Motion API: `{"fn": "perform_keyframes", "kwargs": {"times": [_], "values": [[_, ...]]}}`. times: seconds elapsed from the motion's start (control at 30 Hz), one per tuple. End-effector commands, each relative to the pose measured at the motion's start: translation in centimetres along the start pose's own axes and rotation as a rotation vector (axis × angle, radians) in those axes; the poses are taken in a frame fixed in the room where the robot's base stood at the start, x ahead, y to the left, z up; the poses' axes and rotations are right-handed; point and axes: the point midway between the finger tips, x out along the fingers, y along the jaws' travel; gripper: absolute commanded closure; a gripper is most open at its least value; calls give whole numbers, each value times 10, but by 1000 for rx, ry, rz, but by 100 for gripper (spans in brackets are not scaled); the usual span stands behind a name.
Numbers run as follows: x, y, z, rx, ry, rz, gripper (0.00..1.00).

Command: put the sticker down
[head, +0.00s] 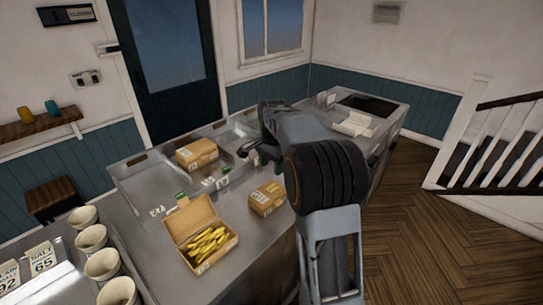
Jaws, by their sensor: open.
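My gripper (247,152) is at the end of my arm over the steel counter, near the tray divider and right of a closed carton. Its jaws are open, and I see nothing between them. Several small pale labels lie on the counter and divider, one at the left (157,211) and one near the middle (208,181). I cannot tell which is the sticker. An open carton of fries (207,243) stands at the front. Closed cartons stand behind it (197,153) and to its right (267,198); both bear pale labels.
Several pale cups (103,263) stand in a row at the lower left, beside number cards (41,260). A dark fryer well (367,104) and a white box (352,124) are on the right counter. Wooden floor (440,240) is clear at the right, near a stair rail.

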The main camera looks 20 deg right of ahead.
Motion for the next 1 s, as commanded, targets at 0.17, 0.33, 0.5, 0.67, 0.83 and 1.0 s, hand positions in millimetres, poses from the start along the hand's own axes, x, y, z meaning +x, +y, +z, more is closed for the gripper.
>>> {"fn": "perform_keyframes", "kwargs": {"times": [0.17, 0.33, 0.5, 0.67, 0.83, 1.0], "values": [[-26, 0, 0, 0, 2, -3, 43], [-40, 3, 5, -26, 6, -9, 43], [-58, 27, 42, -225, 48, -61, 43], [-60, 72, 95, -537, 125, -130, 43], [-44, 119, 140, -841, 218, -186, 43], [-21, 153, 167, -1058, 293, -216, 43]]}}
